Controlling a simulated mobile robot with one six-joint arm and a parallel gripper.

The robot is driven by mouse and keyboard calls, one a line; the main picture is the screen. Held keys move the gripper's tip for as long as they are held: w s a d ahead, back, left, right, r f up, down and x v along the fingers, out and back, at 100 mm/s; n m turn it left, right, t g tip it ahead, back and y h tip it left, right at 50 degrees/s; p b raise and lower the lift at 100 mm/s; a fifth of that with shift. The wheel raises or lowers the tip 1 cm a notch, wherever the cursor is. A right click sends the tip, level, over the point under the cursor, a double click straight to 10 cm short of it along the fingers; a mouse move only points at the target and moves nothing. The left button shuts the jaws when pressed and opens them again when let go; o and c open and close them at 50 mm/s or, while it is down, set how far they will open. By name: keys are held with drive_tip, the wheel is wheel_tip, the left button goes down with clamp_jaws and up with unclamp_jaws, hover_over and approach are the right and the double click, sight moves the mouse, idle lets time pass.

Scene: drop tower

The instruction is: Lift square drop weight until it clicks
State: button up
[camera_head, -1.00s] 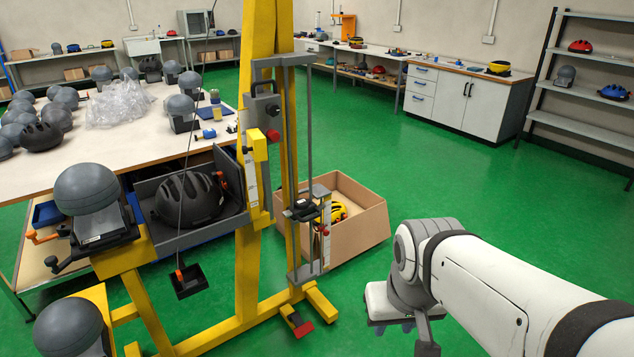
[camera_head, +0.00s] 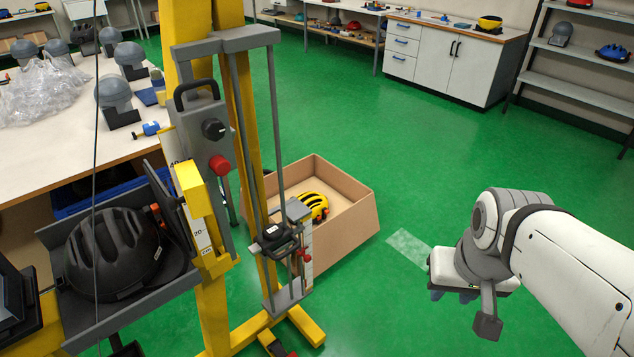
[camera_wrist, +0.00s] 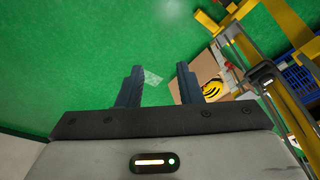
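The drop tower is a yellow frame (camera_head: 210,315) with grey guide rods (camera_head: 240,130). A dark block with a handle, seemingly the drop weight (camera_head: 272,236), sits low between the rods above a grey base plate (camera_head: 284,300). Whether it is square is hard to tell. The tower's rods and frame also show at the right of the wrist view (camera_wrist: 283,38). My gripper (camera_wrist: 160,69) is open and empty, its two dark fingers apart over green floor. In the head view it is right of the tower, well apart from the weight.
A cardboard box (camera_head: 350,222) with a yellow helmet (camera_head: 313,206) stands behind the tower. A black helmet (camera_head: 112,255) lies in a grey tray at left. A workbench (camera_head: 60,155) is at the left. Open green floor (camera_head: 420,160) lies between tower and cabinets.

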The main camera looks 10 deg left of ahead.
drive_tip(key=w+a+f+m+t+y+b, duration=0.1)
drive_tip(key=w+a+f+m+t+b, duration=0.3)
drive_tip(key=w+f+b, duration=0.6)
drive_tip(key=w+a+f+m+t+y+b, duration=0.15)
drive_tip(key=w+a+f+t+b, duration=0.35)
drive_tip(key=w+f+b, duration=0.6)
drive_tip(key=m+g+y+b, duration=0.2)
drive_tip(key=y+b, duration=0.8)
approach(291, 252)
drive_tip(key=x, duration=0.4)
drive_tip(key=shift+m, duration=0.25)
drive_tip(key=b+x, duration=0.2)
drive_tip(key=x, duration=0.5)
drive_tip(key=shift+b, duration=0.35)
drive_tip(key=shift+d, duration=0.1)
clamp_jaws()
